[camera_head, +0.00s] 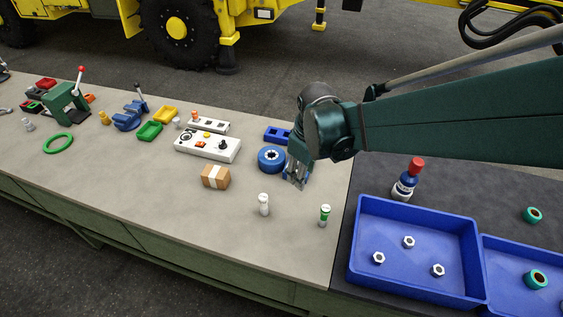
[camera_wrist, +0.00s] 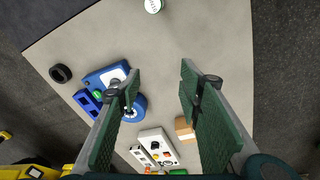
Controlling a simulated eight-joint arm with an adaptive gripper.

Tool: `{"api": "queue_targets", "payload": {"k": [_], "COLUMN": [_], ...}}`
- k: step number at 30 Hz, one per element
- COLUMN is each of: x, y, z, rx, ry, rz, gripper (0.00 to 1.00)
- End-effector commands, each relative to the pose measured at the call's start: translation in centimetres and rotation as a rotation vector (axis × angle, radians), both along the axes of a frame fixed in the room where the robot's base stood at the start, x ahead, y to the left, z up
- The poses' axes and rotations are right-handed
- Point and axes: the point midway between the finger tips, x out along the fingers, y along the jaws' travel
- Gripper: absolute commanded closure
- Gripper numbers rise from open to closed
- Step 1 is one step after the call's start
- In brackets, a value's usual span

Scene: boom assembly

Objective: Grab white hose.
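I see no clear hose shape. A small white upright piece (camera_head: 263,204) stands on the grey bench near its front edge. My gripper (camera_head: 297,182) hangs above the bench, behind both pieces and right beside the blue roll (camera_head: 271,158) in the picture. In the wrist view my gripper (camera_wrist: 158,98) is open, with nothing between its fingers.
A cardboard box (camera_head: 215,177) and a white control box (camera_head: 207,146) lie to the left. Bench space around the two white pieces is clear.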

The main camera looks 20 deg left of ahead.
Motion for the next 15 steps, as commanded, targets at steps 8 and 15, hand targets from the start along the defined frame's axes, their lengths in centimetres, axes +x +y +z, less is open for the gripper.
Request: {"api": "queue_targets", "payload": {"k": [8, 15], "x": [-0.5, -1.5], "y": [5.6, 9.9], "z": [-4.9, -9.0], "rx": [-0.041, -0.076], "ry": [0.044, 0.081], "rz": [0.151, 0.274], "gripper": [0.64, 0.64]}}
